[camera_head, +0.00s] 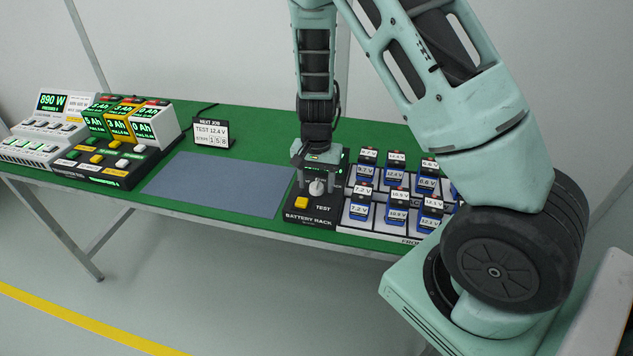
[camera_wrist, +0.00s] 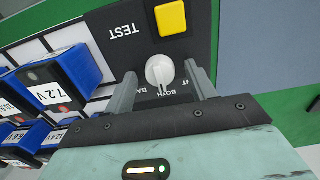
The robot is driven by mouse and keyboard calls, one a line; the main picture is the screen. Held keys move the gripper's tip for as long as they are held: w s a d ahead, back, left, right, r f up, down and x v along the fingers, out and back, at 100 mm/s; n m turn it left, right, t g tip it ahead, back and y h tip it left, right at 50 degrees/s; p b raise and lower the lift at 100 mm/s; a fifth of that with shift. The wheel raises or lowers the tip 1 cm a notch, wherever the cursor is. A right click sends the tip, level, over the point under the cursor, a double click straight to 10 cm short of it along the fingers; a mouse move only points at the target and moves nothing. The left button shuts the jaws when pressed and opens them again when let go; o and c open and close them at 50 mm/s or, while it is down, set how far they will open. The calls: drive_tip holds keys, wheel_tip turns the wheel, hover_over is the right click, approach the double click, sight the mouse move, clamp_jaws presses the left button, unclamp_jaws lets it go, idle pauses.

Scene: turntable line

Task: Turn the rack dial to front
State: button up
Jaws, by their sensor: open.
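The rack dial is a round white knob (camera_head: 317,187) on the black battery rack panel (camera_head: 309,221). In the wrist view the dial (camera_wrist: 160,72) lies between the two fingers of my gripper (camera_wrist: 160,90), with a gap on each side. Its ridge appears to point toward the word BOTH. Other labels around it are partly hidden by the fingers. My gripper (camera_head: 317,177) is open and points down over the dial in the head view. I cannot tell its exact height above the panel.
A yellow button (camera_head: 301,203) sits beside the dial, near the word TEST. Blue battery packs (camera_head: 360,212) with voltage labels stand in the rack to the right. A grey mat (camera_head: 220,184) lies bare to the left. A job sign (camera_head: 211,133) stands behind it.

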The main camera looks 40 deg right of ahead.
drive_tip(key=shift+f, duration=0.2)
drive_tip(key=shift+c, duration=0.4)
drive_tip(key=c, duration=0.9)
drive_tip(key=shift+n, duration=0.4)
drive_tip(key=n+b, duration=0.1)
drive_tip(key=n, duration=0.3)
drive_tip(key=shift+n, duration=0.3)
drive_tip(key=shift+r+n+b, duration=0.1)
drive_tip(key=shift+n+b, duration=0.3)
drive_tip(key=shift+n, duration=1.8)
